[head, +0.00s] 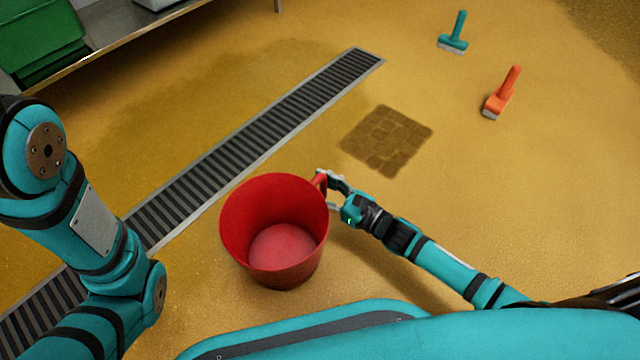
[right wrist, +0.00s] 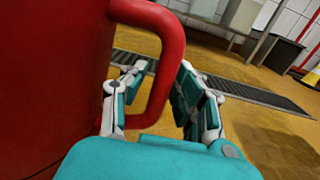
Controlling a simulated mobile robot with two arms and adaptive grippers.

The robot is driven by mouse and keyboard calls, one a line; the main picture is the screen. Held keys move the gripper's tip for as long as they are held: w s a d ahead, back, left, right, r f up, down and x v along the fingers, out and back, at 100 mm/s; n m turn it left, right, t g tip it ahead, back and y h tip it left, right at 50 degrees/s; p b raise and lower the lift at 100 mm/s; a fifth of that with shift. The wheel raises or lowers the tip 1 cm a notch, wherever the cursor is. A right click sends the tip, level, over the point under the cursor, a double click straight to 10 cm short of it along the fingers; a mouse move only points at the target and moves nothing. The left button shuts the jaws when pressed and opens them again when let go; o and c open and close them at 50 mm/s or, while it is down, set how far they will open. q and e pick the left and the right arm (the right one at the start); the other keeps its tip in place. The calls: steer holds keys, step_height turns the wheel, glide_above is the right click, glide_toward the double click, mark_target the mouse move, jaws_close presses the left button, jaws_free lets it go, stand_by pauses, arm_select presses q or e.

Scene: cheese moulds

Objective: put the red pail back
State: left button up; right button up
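The red pail (head: 274,232) stands upright and empty, left of my right gripper; whether its base touches the floor is hard to tell. Its red wall (right wrist: 50,80) fills the left of the right wrist view. Its side handle (right wrist: 168,60) passes between the fingers of my right gripper (right wrist: 160,85). One finger is inside the handle loop and one outside, and they look spread with a gap beside the handle. In the head view my right gripper (head: 336,192) is at the handle on the pail's right side. My left arm shows, but its gripper is out of view.
A floor drain grate (head: 250,130) runs diagonally behind the pail. A brown patterned square (head: 387,140) lies on the yellow floor. A teal brush (head: 453,42) and an orange brush (head: 502,93) stand farther right. A green crate (head: 40,40) is at upper left.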

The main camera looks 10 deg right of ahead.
steer(key=shift+r, duration=0.25)
steer(key=p+v, duration=0.6)
steer(key=v, duration=0.6)
